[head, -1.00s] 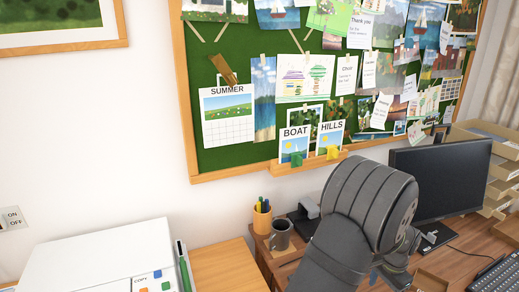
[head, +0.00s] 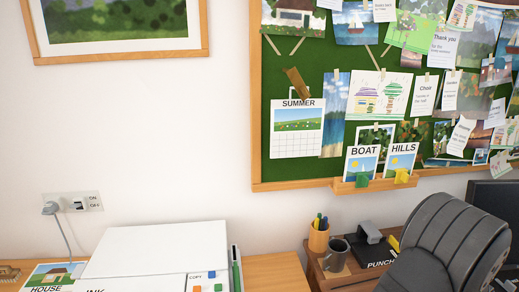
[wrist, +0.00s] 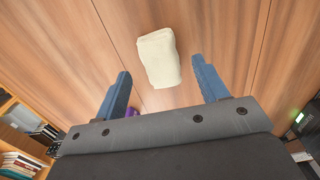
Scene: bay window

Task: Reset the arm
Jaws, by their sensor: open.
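My gripper (wrist: 161,68) shows in the wrist view as two blue fingers spread wide apart, with nothing held between them. Beyond the fingers, a cream-coloured folded or block-like thing (wrist: 159,57) appears against a wooden surface; I cannot tell its distance. The gripper itself is outside the head view.
A white printer (head: 150,258) stands left. The board (head: 290,170) hangs behind. A purple thing (wrist: 132,112) shows near the left finger.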

